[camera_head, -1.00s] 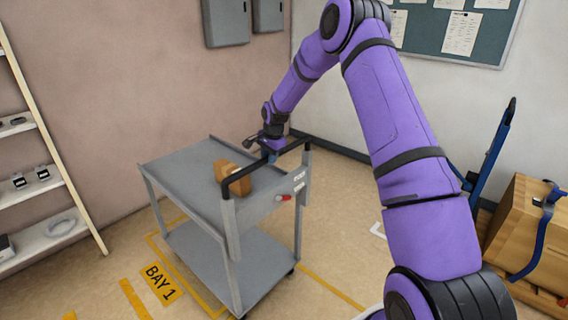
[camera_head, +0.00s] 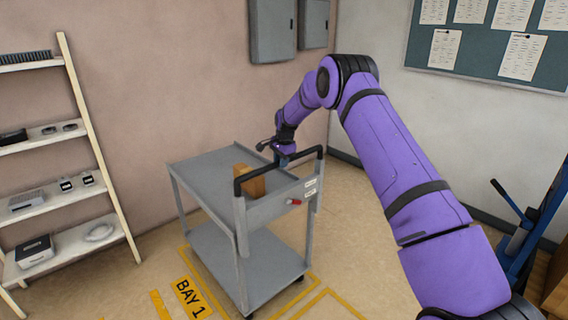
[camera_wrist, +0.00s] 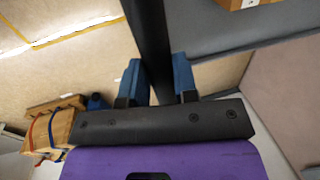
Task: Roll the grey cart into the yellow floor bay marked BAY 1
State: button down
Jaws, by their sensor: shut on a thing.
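The grey cart (camera_head: 218,165) is a two-shelf trolley with a black handle bar (camera_head: 262,172) on its near side. It stands upright over the yellow-outlined floor bay, whose BAY 1 label (camera_head: 193,298) shows in front of its left side. Yellow lines show to the left and right of the cart; I cannot tell whether every wheel is inside them. My gripper (camera_head: 284,158) is at the handle. In the wrist view, the blue fingers of my gripper (camera_wrist: 158,82) are closed around the black handle bar (camera_wrist: 150,40).
A brown box (camera_head: 249,180) sits on the cart's top shelf. A shelf rack (camera_head: 84,115) stands at the left wall, apart from the cart. A blue hand truck (camera_head: 525,235) is at the right. Wall cabinets (camera_head: 272,30) hang behind. Floor between rack and cart is clear.

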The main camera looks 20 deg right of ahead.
jog(key=shift+w+a, duration=0.1)
jog(key=shift+w, duration=0.15)
jog(key=c, duration=0.9)
grip_release()
jog(key=shift+r, duration=0.1)
notch_tip(320, 180, up, 10)
jog(key=s, duration=0.2)
jog(key=shift+d+r, duration=0.2)
jog(key=shift+d, duration=0.15)
